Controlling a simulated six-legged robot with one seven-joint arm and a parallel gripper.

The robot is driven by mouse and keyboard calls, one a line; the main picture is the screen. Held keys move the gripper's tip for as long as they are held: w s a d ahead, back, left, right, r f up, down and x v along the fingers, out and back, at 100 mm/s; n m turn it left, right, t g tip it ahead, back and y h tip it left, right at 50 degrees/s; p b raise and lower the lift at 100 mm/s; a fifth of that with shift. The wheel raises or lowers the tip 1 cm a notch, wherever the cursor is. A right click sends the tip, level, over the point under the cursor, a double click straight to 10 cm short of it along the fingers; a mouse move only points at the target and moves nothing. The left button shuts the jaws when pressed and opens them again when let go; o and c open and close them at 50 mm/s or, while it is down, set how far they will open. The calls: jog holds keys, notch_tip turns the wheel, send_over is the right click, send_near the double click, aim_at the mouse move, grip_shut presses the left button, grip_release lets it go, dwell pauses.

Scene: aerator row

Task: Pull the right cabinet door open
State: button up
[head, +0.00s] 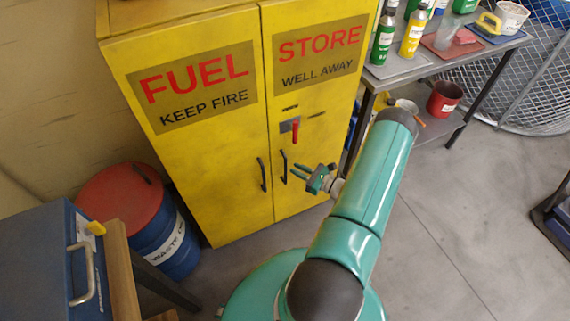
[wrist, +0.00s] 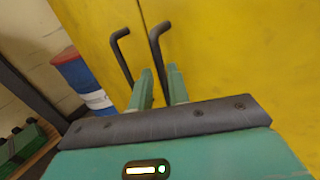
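The yellow fuel cabinet stands with both doors shut. Its right door (head: 315,110) carries a dark upright bar handle (head: 283,166) and a red latch lever (head: 295,131) above it. The left door (head: 205,150) has a matching handle (head: 262,174). My gripper (head: 297,172) is just right of the right handle, with its fingers pointing toward it. In the wrist view, my gripper (wrist: 160,72) has a gap between its two fingers. The right handle (wrist: 156,45) rises just beyond the fingertips, and the left handle (wrist: 121,55) is further left. Nothing is held; contact cannot be told.
A blue waste oil drum with a red lid (head: 115,190) stands left of the cabinet. A blue box (head: 45,265) is at the lower left. A metal table (head: 400,72) with bottles is at the right, a red pot (head: 445,98) below it.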

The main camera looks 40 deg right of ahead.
jog(key=x, duration=0.5)
jog(key=shift+w+a, duration=0.15)
jog(key=shift+w, duration=0.2)
grip_shut()
